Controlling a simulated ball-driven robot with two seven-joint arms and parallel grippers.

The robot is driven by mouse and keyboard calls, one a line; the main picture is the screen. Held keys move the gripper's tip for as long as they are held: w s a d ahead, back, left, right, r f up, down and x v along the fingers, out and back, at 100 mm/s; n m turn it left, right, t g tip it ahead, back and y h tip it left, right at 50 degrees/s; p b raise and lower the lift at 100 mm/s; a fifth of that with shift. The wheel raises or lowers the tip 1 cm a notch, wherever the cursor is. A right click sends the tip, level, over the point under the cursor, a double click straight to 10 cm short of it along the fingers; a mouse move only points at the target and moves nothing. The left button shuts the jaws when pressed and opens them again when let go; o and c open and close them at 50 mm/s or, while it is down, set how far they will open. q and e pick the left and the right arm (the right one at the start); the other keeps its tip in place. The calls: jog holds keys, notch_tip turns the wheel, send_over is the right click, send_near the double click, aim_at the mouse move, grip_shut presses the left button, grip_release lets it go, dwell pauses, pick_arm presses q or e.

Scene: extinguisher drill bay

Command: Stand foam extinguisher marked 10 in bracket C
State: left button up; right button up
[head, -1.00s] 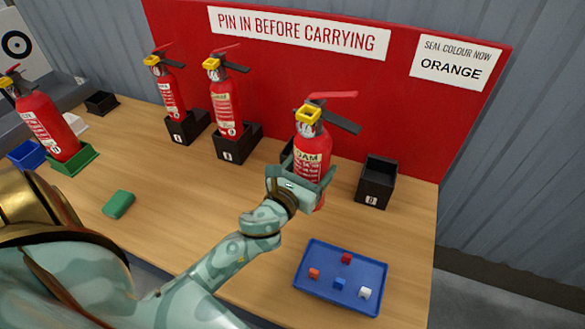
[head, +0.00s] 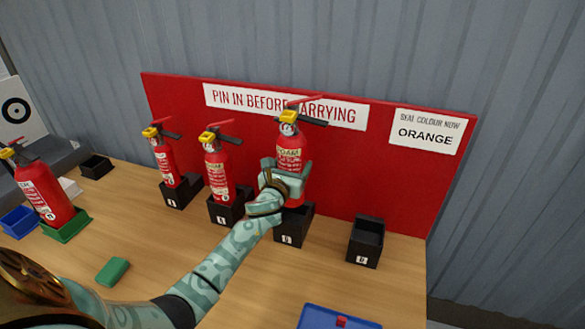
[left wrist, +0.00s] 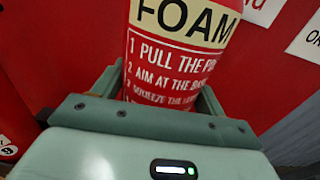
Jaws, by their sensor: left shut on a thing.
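My left gripper (head: 292,178) is shut around the body of a red foam extinguisher (head: 289,150) with a yellow collar and black and red levers. The extinguisher stands upright. In the left wrist view its label (left wrist: 180,45) reads FOAM, between the fingers; no number 10 is readable. Its lower end is at the mouth of a black bracket (head: 291,232), which appears to be C, though its tag is too small to be sure. The gripper partly hides that mouth, so I cannot tell if the base is inside or just above. My right gripper is not in view.
Two red extinguishers stand in black brackets to the left (head: 167,160) (head: 217,170). An empty black bracket (head: 365,243) is at right. A red extinguisher (head: 45,193) stands in a green holder at far left. A blue tray (head: 315,318) and green block (head: 113,271) lie in front. A red board (head: 400,190) rises behind.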

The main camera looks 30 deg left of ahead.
pick_arm(q)
jog(key=shift+f+b, duration=1.85)
jog(key=shift+f, duration=0.1)
jog(key=shift+r, duration=0.25)
jog(key=shift+f, duration=0.25)
jog(key=shift+f, duration=0.4)
jog(key=shift+f+b, duration=0.45)
jog(key=shift+b, duration=0.25)
dwell(0.4)
